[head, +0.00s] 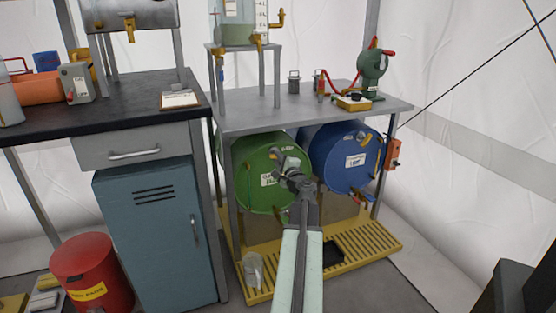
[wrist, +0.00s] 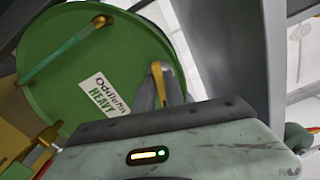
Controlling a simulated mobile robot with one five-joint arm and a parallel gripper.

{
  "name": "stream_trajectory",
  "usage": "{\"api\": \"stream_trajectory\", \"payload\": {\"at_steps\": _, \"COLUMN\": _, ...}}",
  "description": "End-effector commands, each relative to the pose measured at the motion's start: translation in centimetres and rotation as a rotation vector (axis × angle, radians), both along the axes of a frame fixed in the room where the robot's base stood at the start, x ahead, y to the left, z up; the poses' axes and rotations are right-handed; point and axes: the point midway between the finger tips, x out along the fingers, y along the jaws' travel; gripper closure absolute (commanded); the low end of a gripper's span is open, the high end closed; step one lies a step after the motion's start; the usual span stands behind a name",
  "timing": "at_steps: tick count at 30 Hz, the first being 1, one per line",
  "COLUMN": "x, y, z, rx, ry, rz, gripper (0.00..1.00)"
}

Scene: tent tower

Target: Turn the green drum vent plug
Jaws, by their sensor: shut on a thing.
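The green drum (head: 252,192) lies on its side under the grey bench, its round end facing me. My gripper (head: 281,158) reaches to the upper part of this end. In the wrist view my gripper (wrist: 164,88) is shut on the yellow vent plug (wrist: 158,75), near the drum's rim. The fingers hide much of the plug, and its turn angle is hard to read. In the head view my gripper covers the plug.
A blue drum (head: 340,150) lies right of the green one. A green sight tube (wrist: 65,55) crosses the drum end. A yellow slatted tray (head: 370,243) lies below, with a clear beaker (head: 253,268). A teal cabinet (head: 160,235) stands left. An orange box (head: 394,153) hangs on the right leg.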

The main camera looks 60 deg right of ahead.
Motion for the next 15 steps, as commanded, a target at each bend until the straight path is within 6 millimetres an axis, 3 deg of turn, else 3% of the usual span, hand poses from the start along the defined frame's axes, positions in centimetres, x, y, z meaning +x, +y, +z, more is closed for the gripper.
{"api": "stream_trajectory", "payload": {"at_steps": 2, "x": -0.04, "y": 0.10, "z": -0.06, "rx": 0.000, "ry": 0.001, "rz": 0.001, "gripper": 1.00}}
{"api": "stream_trajectory", "payload": {"at_steps": 3, "x": -0.04, "y": 0.10, "z": -0.06, "rx": 0.000, "ry": 0.001, "rz": 0.001, "gripper": 0.75}}
{"api": "stream_trajectory", "payload": {"at_steps": 4, "x": 0.02, "y": 0.12, "z": -0.06, "rx": -0.001, "ry": 0.001, "rz": 0.002, "gripper": 0.67}}
{"api": "stream_trajectory", "payload": {"at_steps": 15, "x": -0.17, "y": 0.26, "z": -0.02, "rx": 0.001, "ry": 0.000, "rz": 0.001, "gripper": 0.67}}
